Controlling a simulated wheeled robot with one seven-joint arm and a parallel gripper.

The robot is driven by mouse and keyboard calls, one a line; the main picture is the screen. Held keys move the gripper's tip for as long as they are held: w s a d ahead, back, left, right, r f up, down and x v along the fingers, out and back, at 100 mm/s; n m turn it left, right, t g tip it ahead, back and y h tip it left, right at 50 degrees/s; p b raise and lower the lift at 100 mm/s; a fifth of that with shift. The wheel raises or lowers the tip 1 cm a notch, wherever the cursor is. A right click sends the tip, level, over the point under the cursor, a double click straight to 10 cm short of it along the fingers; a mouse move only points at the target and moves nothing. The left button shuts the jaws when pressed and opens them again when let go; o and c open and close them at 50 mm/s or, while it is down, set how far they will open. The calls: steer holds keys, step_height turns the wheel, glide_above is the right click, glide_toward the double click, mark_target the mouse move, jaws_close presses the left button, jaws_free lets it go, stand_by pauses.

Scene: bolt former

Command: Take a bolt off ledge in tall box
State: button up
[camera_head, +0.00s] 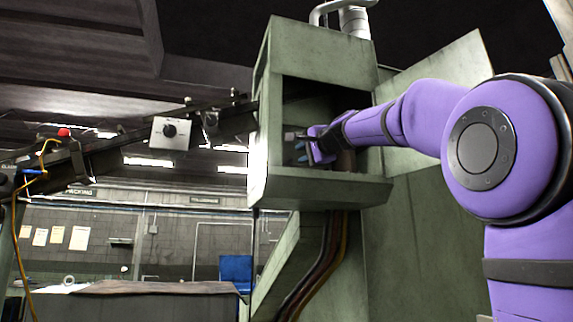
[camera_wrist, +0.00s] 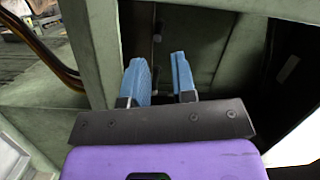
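The tall green box (camera_head: 315,62) stands in the middle of the head view with its front open. My gripper (camera_head: 299,150) reaches into this opening from the right, above the box's lower sill (camera_head: 325,190). In the wrist view my gripper (camera_wrist: 158,62) shows two blue fingers set apart, with nothing seen between them. The ledge inside the box cannot be made out clearly.
A green frame post (camera_wrist: 97,50) runs close to the left finger in the wrist view. A dark sloping rail (camera_head: 110,145) with a grey control box (camera_head: 171,133) meets the box from the left. Cables (camera_head: 322,255) hang below the box.

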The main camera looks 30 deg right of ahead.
mark_target(292, 160)
steer(key=shift+w+f, duration=0.15)
steer(key=shift+w, duration=2.6)
jaws_close()
